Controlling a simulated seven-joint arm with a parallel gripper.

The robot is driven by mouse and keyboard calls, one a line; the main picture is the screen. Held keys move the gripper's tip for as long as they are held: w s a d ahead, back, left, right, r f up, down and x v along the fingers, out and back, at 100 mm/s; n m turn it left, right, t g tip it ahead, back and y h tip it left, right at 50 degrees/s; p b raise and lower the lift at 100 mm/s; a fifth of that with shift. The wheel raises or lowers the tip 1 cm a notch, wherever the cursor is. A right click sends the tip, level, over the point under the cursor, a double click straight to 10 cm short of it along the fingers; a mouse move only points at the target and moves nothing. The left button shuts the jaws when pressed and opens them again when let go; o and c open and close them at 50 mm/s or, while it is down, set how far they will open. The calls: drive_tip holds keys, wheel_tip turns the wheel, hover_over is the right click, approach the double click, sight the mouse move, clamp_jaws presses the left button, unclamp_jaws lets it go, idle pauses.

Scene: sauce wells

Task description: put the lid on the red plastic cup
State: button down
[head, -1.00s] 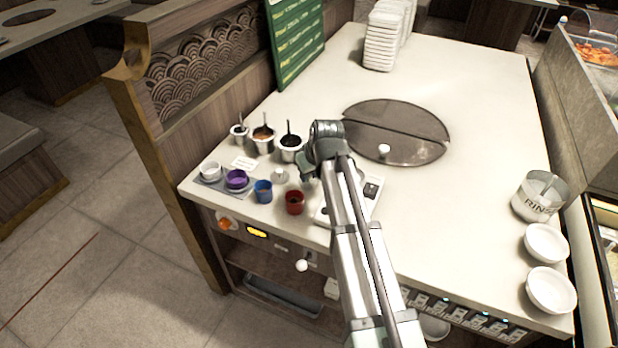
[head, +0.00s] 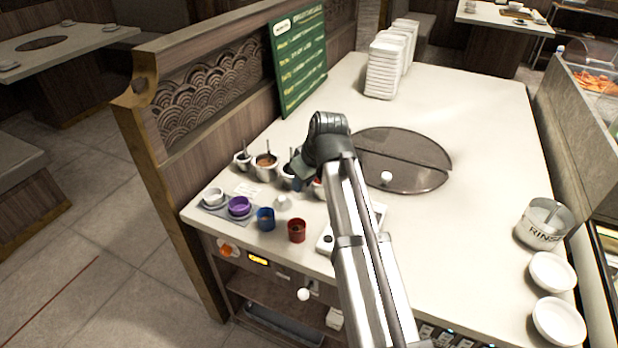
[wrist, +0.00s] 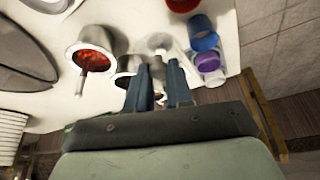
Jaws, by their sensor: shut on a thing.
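The red plastic cup (head: 297,231) stands upright and uncovered near the table's front edge, with dark contents. It also shows at the top of the wrist view (wrist: 182,3). The pale lid (head: 282,203) is up and left of it, behind the blue cup. In the wrist view the lid (wrist: 160,41) is centred at the tips of my gripper (wrist: 159,65), whose blue fingers appear shut on its knob. In the head view my gripper (head: 295,187) is just right of the lid, partly hidden by my wrist. I cannot tell whether the lid is off the table.
A blue cup (head: 265,219) stands left of the red cup. A purple cup (head: 239,206) and a white cup (head: 214,196) stand on a grey tray. Sauce wells with ladles, one holding red sauce (wrist: 92,60), stand close behind my gripper. The round grill (head: 405,160) is right.

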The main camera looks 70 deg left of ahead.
drive_tip(key=s+d+n+h, duration=0.1)
drive_tip(key=n, duration=0.2)
drive_tip(key=s+d+n+g, duration=0.1)
drive_tip(key=n, duration=0.2)
drive_tip(key=s+d+n+g+h, duration=0.1)
drive_tip(key=n, duration=0.2)
drive_tip(key=shift+d+h, duration=0.3)
drive_tip(key=shift+d, duration=0.1)
drive_tip(key=shift+f, duration=0.15)
drive_tip(key=shift+f, duration=3.1)
drive_tip(key=shift+f, duration=0.15)
drive_tip(key=shift+c, duration=2.3)
unclamp_jaws()
drive_tip(key=shift+r, duration=0.2)
